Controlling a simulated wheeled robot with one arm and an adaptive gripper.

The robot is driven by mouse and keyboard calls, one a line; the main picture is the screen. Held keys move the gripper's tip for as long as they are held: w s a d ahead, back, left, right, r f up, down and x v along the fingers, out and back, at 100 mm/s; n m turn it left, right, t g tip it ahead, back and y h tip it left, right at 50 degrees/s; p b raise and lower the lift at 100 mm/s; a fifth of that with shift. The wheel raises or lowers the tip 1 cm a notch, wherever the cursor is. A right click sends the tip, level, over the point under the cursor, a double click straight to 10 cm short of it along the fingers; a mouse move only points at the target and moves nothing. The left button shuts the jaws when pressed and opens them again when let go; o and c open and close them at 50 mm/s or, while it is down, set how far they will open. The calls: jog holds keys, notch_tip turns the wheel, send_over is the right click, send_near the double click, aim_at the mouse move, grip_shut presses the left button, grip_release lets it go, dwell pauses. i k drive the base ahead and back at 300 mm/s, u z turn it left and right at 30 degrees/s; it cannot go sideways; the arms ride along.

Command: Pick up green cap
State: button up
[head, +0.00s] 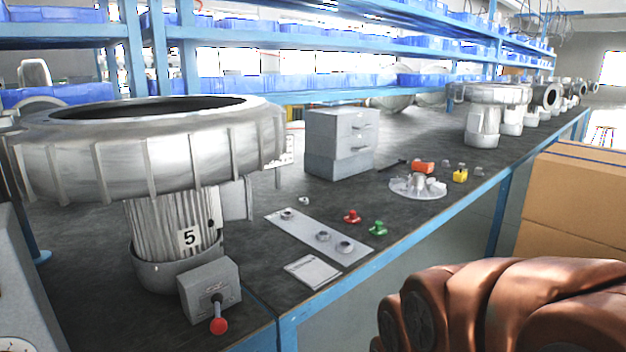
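The green cap (377,228) sits on the dark bench top near its front edge, in the middle of the head view. A red cap (352,216) of similar shape sits just behind it and to the left, apart from it. A copper-coloured part of my arm fills the lower right, off the bench's front edge. My gripper is not visible in this view.
A metal plate (296,226) with several round fittings lies left of the caps, with a white card (312,271) in front. A large blower (150,160) stands left. Cardboard boxes (570,200) are at right.

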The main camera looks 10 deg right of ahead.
aim_at(378, 230)
jog(key=z, duration=1.85)
jog(key=i, duration=1.4)
jog(key=u, duration=3)
